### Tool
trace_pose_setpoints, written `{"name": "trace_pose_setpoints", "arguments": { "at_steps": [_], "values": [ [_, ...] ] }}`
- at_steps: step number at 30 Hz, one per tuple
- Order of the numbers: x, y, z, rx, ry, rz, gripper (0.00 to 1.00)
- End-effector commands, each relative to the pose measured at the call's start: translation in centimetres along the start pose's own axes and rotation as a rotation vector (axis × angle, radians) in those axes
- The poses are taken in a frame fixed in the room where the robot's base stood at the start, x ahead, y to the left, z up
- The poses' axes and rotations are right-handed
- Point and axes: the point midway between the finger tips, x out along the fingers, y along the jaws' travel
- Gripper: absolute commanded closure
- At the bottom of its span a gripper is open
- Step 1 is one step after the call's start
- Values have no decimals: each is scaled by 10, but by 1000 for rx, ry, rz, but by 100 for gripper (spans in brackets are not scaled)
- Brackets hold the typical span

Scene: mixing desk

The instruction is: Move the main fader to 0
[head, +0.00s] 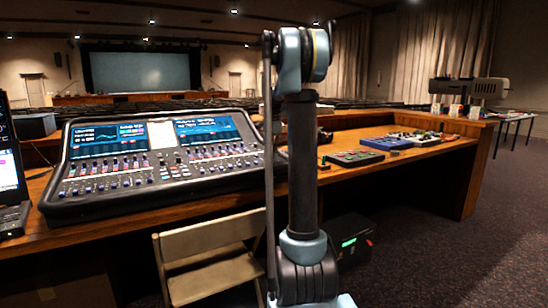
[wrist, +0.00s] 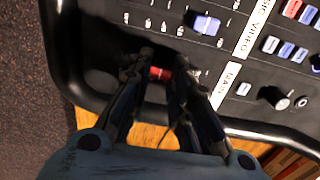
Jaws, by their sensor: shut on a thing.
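The mixing desk (head: 165,182) stands on the wooden counter, with lit screens and rows of faders. In the wrist view, my gripper (wrist: 160,75) reaches onto the black panel (wrist: 100,20) near its rounded edge. Its fingers are shut on a small red fader cap (wrist: 160,73), which shows between the fingertips. The white MAIN label strip (wrist: 226,84) lies just right of the fingers. The fingers hide most of the slot and part of the scale, so I cannot read the cap's exact position. In the head view I cannot make out the gripper.
A blue-grey fader cap (wrist: 206,24) sits above the fingers, and several buttons and knobs lie to the right. In the head view, a folding chair (head: 210,255) stands before the counter. A laptop (head: 10,175) is at left, with small controllers (head: 355,158) at right.

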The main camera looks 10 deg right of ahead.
Motion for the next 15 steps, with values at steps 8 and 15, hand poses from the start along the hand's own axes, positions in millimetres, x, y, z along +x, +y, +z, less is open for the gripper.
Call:
{"name": "trace_pose_setpoints", "arguments": {
  "at_steps": [8, 15],
  "values": [
    [0, -30, 0, 0, 1, 0, 100],
    [0, -31, 0, 1, 1, 0, 100]
  ]
}}
